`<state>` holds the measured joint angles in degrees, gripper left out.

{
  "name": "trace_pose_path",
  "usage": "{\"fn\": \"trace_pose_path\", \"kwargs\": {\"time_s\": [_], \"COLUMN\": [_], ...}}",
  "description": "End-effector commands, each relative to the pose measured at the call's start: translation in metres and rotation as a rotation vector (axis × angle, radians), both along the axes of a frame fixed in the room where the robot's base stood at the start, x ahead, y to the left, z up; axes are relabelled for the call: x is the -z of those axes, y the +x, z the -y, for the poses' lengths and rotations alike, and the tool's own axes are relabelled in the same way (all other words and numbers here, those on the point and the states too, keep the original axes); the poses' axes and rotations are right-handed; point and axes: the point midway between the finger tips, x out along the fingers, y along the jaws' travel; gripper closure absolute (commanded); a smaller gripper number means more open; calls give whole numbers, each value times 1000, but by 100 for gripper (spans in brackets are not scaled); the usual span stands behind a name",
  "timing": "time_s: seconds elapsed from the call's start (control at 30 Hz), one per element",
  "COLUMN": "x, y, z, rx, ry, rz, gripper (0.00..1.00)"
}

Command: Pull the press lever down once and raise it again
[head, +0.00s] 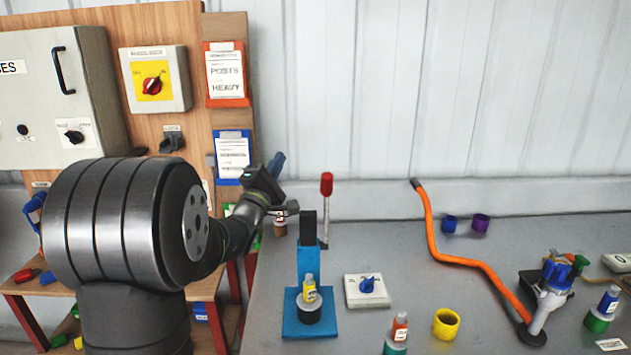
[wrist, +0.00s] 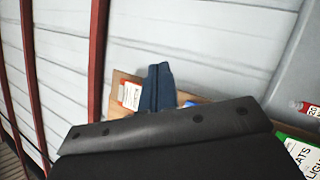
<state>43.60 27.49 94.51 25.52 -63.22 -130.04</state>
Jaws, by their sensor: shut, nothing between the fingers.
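The blue press (head: 308,262) stands on the grey bench with a black head on its column. Its lever (head: 326,185) rises at the press's right side, nearly upright, with a red knob on top. A small yellow-labelled bottle (head: 310,289) stands on the press's round platform, under the head. My gripper (head: 277,163) is up and to the left of the lever, apart from it, with its blue fingers shut and empty. The closed fingers (wrist: 157,88) also show in the wrist view, where the press and lever are not visible.
An orange hose (head: 455,258) runs to a blue-and-white tool (head: 548,294). A wooden panel (head: 160,135) with switches and clipboards stands left. The bench behind the dial box is clear.

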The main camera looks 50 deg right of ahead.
Motion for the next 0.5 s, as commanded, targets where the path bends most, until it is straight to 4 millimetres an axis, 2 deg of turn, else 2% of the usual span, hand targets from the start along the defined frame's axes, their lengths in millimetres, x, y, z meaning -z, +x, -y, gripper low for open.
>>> {"fn": "trace_pose_path", "kwargs": {"time_s": [0.17,0.33,0.5], "x": [0,17,36], "y": [-3,-6,-6], "z": [6,3,-6], "rx": [170,336,454], "ry": [86,200,300], "rz": [210,369,459], "gripper": [100,100,100]}}
